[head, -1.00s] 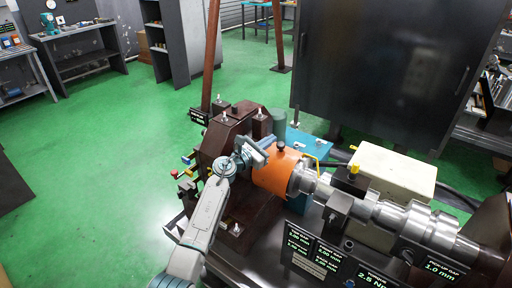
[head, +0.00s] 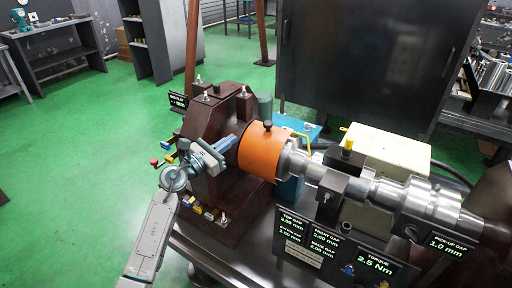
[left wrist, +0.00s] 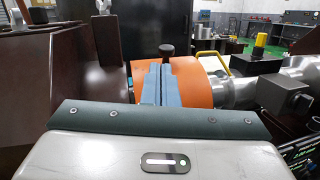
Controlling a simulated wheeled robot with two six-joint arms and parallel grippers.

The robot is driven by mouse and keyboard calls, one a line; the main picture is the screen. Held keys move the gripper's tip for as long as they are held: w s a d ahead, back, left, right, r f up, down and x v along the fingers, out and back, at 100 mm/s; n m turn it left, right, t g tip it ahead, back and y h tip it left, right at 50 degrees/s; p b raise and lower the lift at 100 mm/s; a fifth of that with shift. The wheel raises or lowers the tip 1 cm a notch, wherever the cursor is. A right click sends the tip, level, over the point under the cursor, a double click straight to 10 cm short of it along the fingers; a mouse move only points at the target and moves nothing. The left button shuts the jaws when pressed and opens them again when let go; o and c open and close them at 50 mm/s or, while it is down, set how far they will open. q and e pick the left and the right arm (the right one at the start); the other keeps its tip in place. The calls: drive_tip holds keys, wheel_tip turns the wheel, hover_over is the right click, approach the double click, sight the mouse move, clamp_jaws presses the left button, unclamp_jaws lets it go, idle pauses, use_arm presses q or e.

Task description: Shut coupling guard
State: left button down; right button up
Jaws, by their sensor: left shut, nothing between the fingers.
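The orange coupling guard (head: 262,152) curves over the shaft between the dark red housing (head: 212,128) and the steel shaft parts. A black knob (head: 267,125) stands on its top. The guard also shows in the left wrist view (left wrist: 205,84), behind my fingers. My left gripper (head: 229,142) is shut and empty, its blue fingertips close to the guard's left side; I cannot tell whether they touch it. The fingers show again in the left wrist view (left wrist: 160,84), pressed together. The lower side of the guard is partly hidden. My right gripper is not in view.
Steel shaft parts (head: 432,200) run right from the guard. Gap and torque displays (head: 330,245) stand in front. A cream box (head: 385,150) and dark cabinet (head: 375,65) are behind. Small coloured fittings line the housing's left side. Green floor at left is clear.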

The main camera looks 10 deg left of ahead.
use_arm(q)
wheel_tip(320, 180, down, 4)
drive_tip(key=s+b, duration=0.2)
drive_tip(key=b, duration=0.1)
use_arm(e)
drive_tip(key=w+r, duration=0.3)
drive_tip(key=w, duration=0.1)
use_arm(q)
drive_tip(key=h+p, duration=0.1)
drive_tip(key=p, duration=0.1)
approach(265, 127)
drive_tip(key=x, duration=0.5)
drive_tip(key=shift+w, duration=0.1)
drive_tip(key=shift+x, duration=0.85)
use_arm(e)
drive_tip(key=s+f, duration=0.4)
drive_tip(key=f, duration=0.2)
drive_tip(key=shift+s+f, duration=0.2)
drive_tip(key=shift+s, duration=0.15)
use_arm(q)
drive_tip(key=shift+p, duration=0.4)
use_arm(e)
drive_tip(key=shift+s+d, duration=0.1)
